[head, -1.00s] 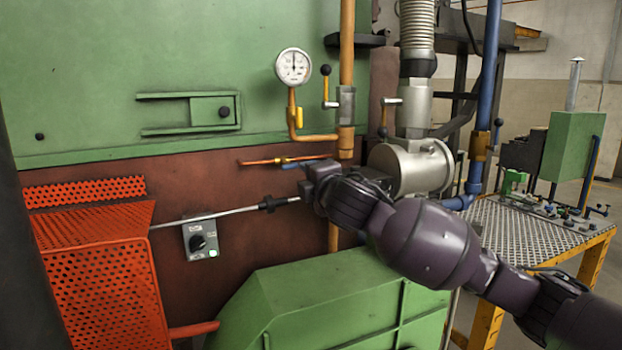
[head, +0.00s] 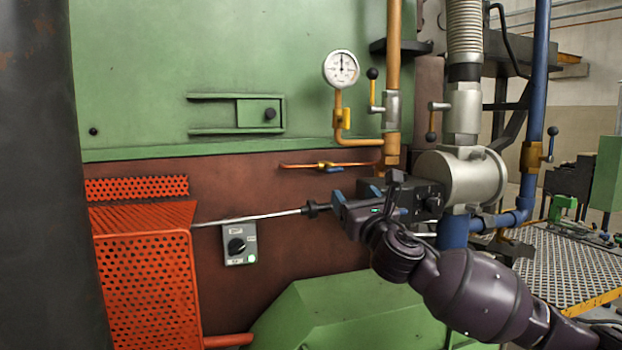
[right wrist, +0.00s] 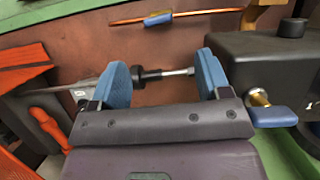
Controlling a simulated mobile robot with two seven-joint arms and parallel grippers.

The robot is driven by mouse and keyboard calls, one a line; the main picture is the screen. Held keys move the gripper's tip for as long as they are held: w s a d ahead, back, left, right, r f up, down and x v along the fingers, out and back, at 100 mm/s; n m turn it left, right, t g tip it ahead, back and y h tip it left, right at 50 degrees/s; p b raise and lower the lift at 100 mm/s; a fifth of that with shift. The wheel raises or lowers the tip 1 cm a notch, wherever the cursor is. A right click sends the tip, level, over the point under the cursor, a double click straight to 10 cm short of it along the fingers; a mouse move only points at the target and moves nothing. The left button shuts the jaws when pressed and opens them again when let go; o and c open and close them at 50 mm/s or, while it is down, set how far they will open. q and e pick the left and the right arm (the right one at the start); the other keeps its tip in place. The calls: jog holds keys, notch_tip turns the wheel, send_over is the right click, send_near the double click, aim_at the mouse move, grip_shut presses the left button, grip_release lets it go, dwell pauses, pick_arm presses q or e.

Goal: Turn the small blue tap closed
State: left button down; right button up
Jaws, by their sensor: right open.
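A small tap with a blue lever (head: 330,169) sits on a thin copper pipe on the brown furnace wall. In the right wrist view the lever (right wrist: 158,19) lies along the pipe, beyond my fingers. A second blue lever (right wrist: 272,115) on a brass stem shows right of my fingers, under a dark box. My right gripper (head: 348,197) is below and a little right of the copper-pipe tap, apart from it. Its blue fingers (right wrist: 166,78) are spread and touch neither lever. A metal rod with a black collar (right wrist: 150,75) shows in the gap between them; its depth is unclear.
A pressure gauge (head: 341,68) and orange pipes are above. A silver cylinder (head: 462,178) stands right of the gripper. An orange perforated guard (head: 145,280) and a switch box (head: 238,245) are left. A green housing (head: 320,315) lies below.

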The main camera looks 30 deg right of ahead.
aim_at(336, 172)
jog(key=shift+n, duration=0.5)
jog(key=x, duration=0.9)
jog(key=shift+a+r, duration=0.1)
jog(key=shift+r, duration=0.15)
jog(key=shift+w+r, duration=0.25)
jog(key=shift+w, duration=0.55)
